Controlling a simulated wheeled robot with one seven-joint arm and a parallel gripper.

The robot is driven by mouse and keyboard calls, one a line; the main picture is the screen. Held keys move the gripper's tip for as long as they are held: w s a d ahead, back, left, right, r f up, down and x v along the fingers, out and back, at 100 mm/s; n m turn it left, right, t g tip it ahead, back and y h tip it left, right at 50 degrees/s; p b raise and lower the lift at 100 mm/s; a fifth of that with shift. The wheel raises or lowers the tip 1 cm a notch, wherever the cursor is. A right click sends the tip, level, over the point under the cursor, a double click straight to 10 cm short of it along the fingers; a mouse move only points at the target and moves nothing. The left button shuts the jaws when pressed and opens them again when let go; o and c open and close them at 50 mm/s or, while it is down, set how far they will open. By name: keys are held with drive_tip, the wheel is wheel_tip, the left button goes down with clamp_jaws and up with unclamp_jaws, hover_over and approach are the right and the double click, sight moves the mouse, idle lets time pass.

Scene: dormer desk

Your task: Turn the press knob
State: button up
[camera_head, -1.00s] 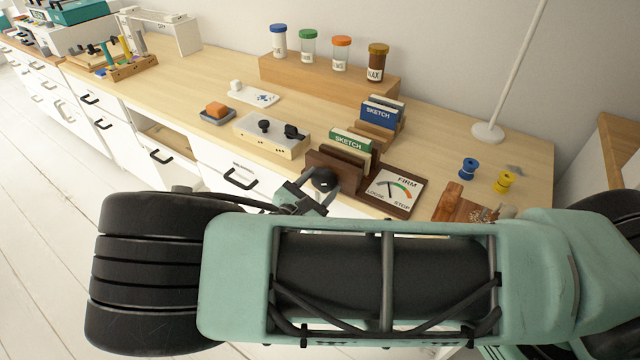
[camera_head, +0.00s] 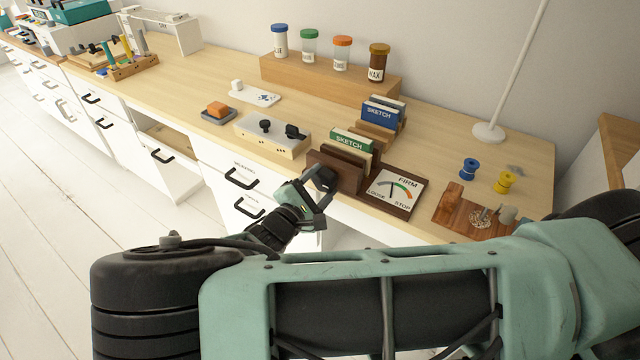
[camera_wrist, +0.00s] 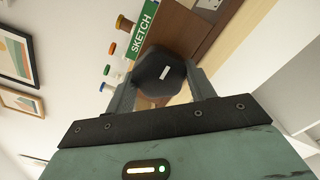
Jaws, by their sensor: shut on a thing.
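The press knob (camera_head: 322,178) is dark and faceted, on the front of a brown wooden press (camera_head: 345,168) at the desk's front edge. In the wrist view the knob (camera_wrist: 160,72) sits between my two fingers, with a short, slightly tilted white mark on its face. My gripper (camera_head: 321,190) is shut on it, reaching in from the lower left; the fingers also show in the wrist view (camera_wrist: 161,80). Beside the press a dial plate (camera_head: 397,190) reads LOOSE, FIRM and STOP, with a coloured arc and a dark needle. A green SKETCH book (camera_head: 352,141) stands in the press.
A blue SKETCH book (camera_head: 380,113) stands behind in a wooden holder. A switch box (camera_head: 272,136) is to the left. Spools (camera_head: 469,168) and a wooden board (camera_head: 455,212) lie right. Jars line a raised shelf (camera_head: 330,82).

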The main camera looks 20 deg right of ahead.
idle(0.3)
drive_tip(key=o, duration=1)
drive_tip(key=shift+c, duration=0.2)
drive_tip(key=b+v, duration=0.2)
drive_tip(key=v, duration=1.5)
drive_tip(key=shift+s+a, duration=0.15)
